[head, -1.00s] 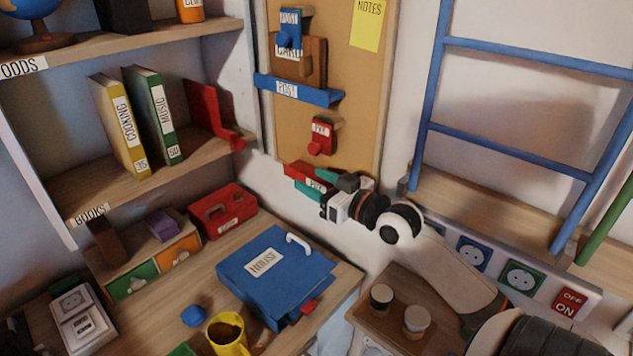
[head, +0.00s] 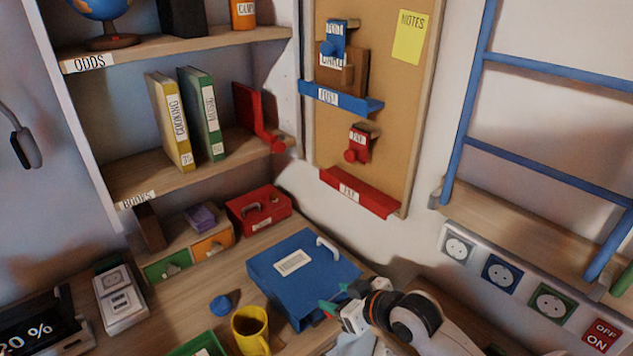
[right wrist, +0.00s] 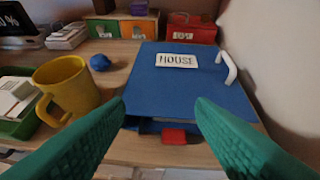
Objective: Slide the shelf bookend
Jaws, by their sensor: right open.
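The red shelf bookend (head: 256,112) stands on the books shelf (head: 130,181), to the right of the yellow cooking book (head: 169,122) and the green music book (head: 202,115). There is a gap between it and the green book. A round red knob sticks out at its front foot. My right gripper (head: 336,300) is low at the right, in front of the blue house folder, well below and apart from the bookend. Its green fingers are spread in the right wrist view (right wrist: 160,115), with nothing between them. My left gripper is not in view.
The blue house folder (head: 300,265) lies on the desk before my right gripper. A yellow mug (head: 250,330), a blue lump (head: 220,305) and a red box (head: 259,208) are also there. A corkboard (head: 395,110) with a red ledge (head: 358,194) hangs right of the shelves.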

